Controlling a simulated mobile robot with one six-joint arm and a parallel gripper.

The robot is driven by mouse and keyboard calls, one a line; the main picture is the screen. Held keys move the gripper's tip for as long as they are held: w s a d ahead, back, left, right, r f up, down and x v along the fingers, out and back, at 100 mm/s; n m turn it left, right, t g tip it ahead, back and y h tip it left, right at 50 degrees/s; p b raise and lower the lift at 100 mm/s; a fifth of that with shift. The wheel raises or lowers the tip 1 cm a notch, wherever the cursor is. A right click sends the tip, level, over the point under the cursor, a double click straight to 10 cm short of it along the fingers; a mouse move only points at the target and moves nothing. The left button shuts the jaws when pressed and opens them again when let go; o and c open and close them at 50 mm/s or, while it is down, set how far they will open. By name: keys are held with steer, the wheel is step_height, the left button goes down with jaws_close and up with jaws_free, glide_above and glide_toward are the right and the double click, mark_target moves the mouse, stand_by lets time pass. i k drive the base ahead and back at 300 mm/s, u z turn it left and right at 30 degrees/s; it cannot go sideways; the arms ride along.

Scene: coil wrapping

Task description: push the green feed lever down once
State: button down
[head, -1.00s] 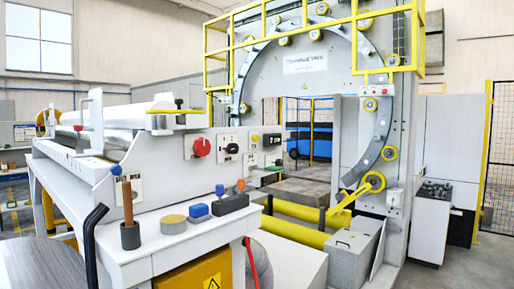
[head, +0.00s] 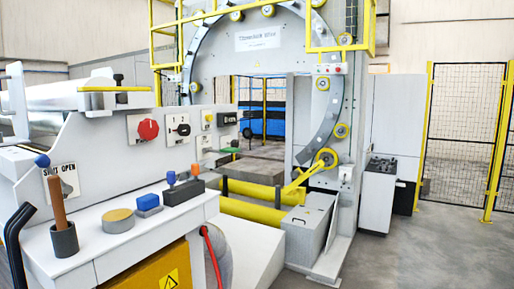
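A black box (head: 184,192) on the white ledge carries one blue-knobbed and one orange-knobbed stick, both upright. A blue-knobbed lever (head: 42,160) stands by the SHUT OPEN label at the left. My gripper is not in view.
A red knob (head: 148,129) and black switches sit on the panel. The white ledge (head: 90,255) holds a yellow-topped disc (head: 115,216), a blue block (head: 148,202) and a cup with a wooden handle (head: 64,239). The ring machine (head: 265,60) stands behind. Grey floor is free at right.

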mark_target(227, 150)
steer(key=z, duration=1.65)
steer(key=i, duration=1.75)
steer(key=u, duration=0.25)
steer(key=k, duration=0.1)
steer(key=u, duration=2.95)
steer(key=i, duration=0.95)
steer(key=u, duration=0.05)
